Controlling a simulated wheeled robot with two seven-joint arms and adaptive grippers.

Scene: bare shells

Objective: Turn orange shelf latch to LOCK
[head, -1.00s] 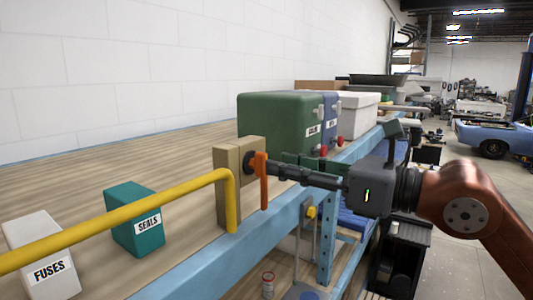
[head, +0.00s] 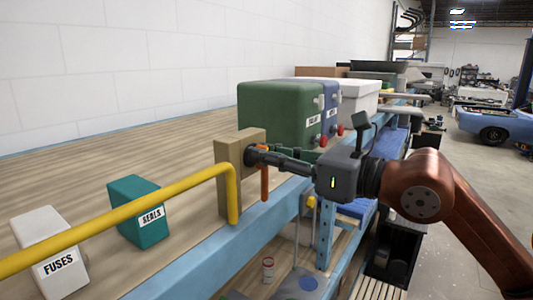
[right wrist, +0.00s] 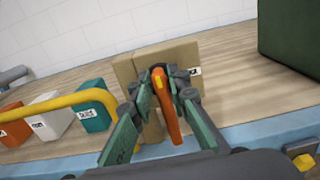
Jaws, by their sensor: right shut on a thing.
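The orange latch (right wrist: 172,112) is a bar handle on a tan block (head: 229,180) at the shelf's front edge. Its handle hangs down, and its lower part shows below my fingers in the head view (head: 264,186). My right gripper (head: 260,156) is shut on the latch near its pivot. In the right wrist view its green-sided fingers (right wrist: 166,90) lie on both sides of the handle. A small white label (right wrist: 195,71) on the block is partly hidden and not readable. My left gripper is not in view.
A yellow rail (head: 130,216) runs in front of the shelf and bends down beside the block. A teal SEALS box (head: 133,199) and a white FUSES box (head: 45,235) stand left. A large green box (head: 275,112) stands behind my right gripper.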

